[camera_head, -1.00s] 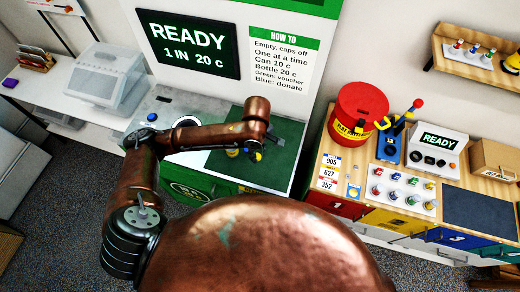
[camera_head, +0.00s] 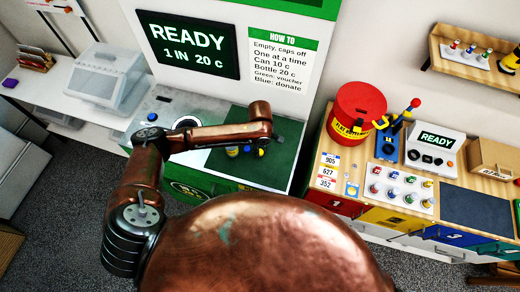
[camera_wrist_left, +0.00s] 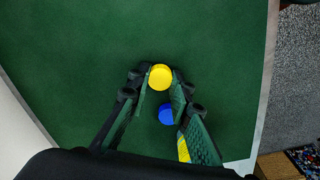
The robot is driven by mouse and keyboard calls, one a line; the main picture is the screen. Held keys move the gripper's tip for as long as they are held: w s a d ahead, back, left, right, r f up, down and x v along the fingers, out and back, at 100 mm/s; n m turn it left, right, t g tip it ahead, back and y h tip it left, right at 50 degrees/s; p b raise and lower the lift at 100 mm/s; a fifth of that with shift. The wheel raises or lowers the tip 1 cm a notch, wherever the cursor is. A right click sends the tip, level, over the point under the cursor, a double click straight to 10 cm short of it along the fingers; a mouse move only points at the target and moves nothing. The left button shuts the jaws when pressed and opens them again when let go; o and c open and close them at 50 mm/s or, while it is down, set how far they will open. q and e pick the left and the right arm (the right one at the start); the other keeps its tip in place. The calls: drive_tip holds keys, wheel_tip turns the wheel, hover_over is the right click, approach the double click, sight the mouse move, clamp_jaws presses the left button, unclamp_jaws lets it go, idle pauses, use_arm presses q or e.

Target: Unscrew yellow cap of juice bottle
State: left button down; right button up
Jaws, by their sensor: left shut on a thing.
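The round yellow cap (camera_wrist_left: 160,76) shows from above in the left wrist view, over a green mat. My left gripper (camera_wrist_left: 161,84) reaches down to it, its two fingertips on either side of the cap and shut on it. The bottle under the cap is hidden from this angle. A round blue cap or knob (camera_wrist_left: 166,115) shows between the fingers, nearer the wrist. A yellow patch (camera_wrist_left: 184,149) shows beside the right finger. In the head view my forearm covers most of the gripper and the bottle. My right gripper is not in view.
The green mat (camera_head: 220,163) lies on the counter under the READY screen (camera_head: 188,44). To the right stand a red bin (camera_head: 360,104), a device with a READY display (camera_head: 437,146) and a rack of several small colour-capped items (camera_head: 400,190). The mat around the cap looks mostly clear.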

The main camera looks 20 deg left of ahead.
use_arm(q)
drive_tip(key=shift+f, duration=0.1)
drive_tip(key=c, duration=1.8)
unclamp_jaws()
drive_tip(key=shift+o, duration=0.2)
wheel_tip(320, 180, up, 12)
drive_tip(key=b, duration=0.1)
drive_tip(key=shift+s, duration=0.1)
